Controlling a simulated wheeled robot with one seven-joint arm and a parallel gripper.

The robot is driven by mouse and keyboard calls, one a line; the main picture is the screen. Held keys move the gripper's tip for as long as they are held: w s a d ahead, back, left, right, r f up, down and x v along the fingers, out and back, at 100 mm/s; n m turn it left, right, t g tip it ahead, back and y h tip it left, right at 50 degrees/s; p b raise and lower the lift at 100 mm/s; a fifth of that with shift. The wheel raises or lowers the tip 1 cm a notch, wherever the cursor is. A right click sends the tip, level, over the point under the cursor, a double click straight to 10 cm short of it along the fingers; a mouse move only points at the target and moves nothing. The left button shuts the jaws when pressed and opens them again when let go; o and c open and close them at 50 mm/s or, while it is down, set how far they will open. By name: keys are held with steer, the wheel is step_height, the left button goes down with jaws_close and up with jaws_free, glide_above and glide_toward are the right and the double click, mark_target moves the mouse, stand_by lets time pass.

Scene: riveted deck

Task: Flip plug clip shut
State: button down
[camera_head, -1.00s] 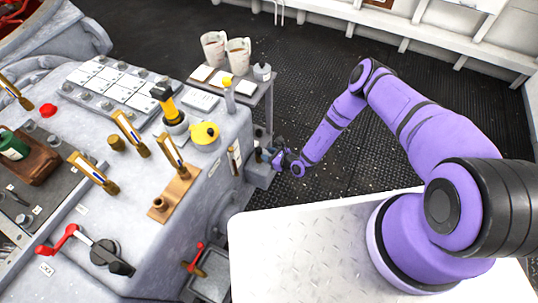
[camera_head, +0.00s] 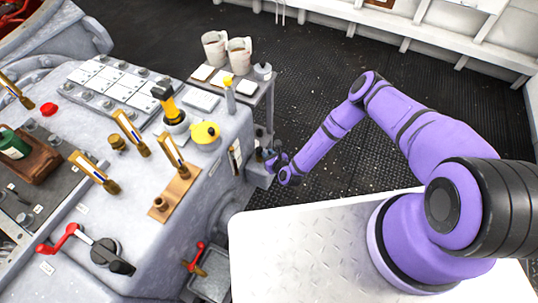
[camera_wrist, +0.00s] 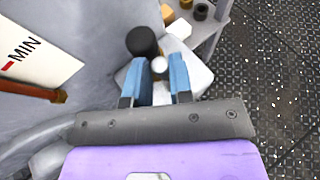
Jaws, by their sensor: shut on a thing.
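In the wrist view my gripper (camera_wrist: 157,62) has its two blue fingers closed on a small pale clip-like piece (camera_wrist: 160,92) with a rounded white end. The piece sits in front of a light grey block on the side of the grey machine. A black round knob (camera_wrist: 142,41) stands just beyond the left fingertip. I take the pale piece to be the plug clip, but its hinge and how far it is turned are hidden between the fingers. In the head view my gripper (camera_head: 270,158) is low beside the machine's right side, too small to show the clip.
The grey machine (camera_head: 225,140) fills the left, with brass-tipped levers and a yellow cap (camera_head: 205,132) on top. A gauge plate marked MIN (camera_wrist: 35,52) is left of my gripper. A small table with two mugs (camera_head: 227,48) stands behind. Dark floor is open to the right.

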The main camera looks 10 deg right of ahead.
steer(key=shift+s+a+m+t+h, duration=0.15)
steer(key=shift+m+t+h, duration=0.35)
steer(key=shift+m+h, duration=0.75)
steer(key=c, duration=1)
jaws_free()
steer(key=shift+c, duration=0.2)
steer(key=v, duration=1)
steer(key=shift+s, duration=0.3)
steer(key=shift+a+r, duration=0.1)
steer(key=shift+r, duration=0.05)
